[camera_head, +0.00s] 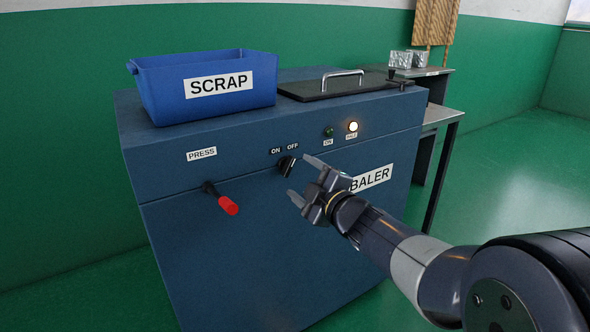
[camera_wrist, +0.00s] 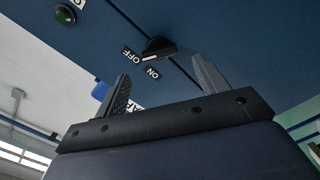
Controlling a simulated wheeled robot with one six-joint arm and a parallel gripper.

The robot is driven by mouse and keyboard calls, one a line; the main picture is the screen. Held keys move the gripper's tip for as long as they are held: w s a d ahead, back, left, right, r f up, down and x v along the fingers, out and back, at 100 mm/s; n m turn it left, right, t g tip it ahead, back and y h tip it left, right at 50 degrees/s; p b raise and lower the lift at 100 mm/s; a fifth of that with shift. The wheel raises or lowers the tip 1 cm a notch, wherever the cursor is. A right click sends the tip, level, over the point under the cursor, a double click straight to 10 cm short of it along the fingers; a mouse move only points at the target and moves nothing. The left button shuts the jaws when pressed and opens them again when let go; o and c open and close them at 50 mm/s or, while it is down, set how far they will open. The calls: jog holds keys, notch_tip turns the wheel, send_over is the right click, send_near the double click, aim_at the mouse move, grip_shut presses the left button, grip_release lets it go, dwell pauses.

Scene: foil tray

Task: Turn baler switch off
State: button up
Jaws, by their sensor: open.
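In the wrist view the switch (camera_wrist: 160,47) lies just beyond the fingertips, with both labels upside down. I cannot tell for sure which label its pointer faces. My gripper (camera_head: 299,177) is open, in front of the panel, right beside the switch. In the wrist view its two fingers (camera_wrist: 160,72) stand apart with nothing between them.
A red-gripped press lever (camera_head: 228,205) sticks out left of the switch. A dark green ON lamp (camera_head: 328,133) and a glowing lamp (camera_head: 353,126) are up to the right. A blue scrap bin (camera_head: 160,95) and a handled lid (camera_head: 310,90) are on top. A side table (camera_head: 440,115) stands behind.

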aim_at(289, 168)
jog(key=p+v, duration=0.1)
jog(key=v, duration=0.5)
jog(key=b+x, duration=0.2)
jog(key=x, duration=0.9)
jog(key=shift+s+b, duration=0.1)
jog(key=shift+b, duration=0.2)
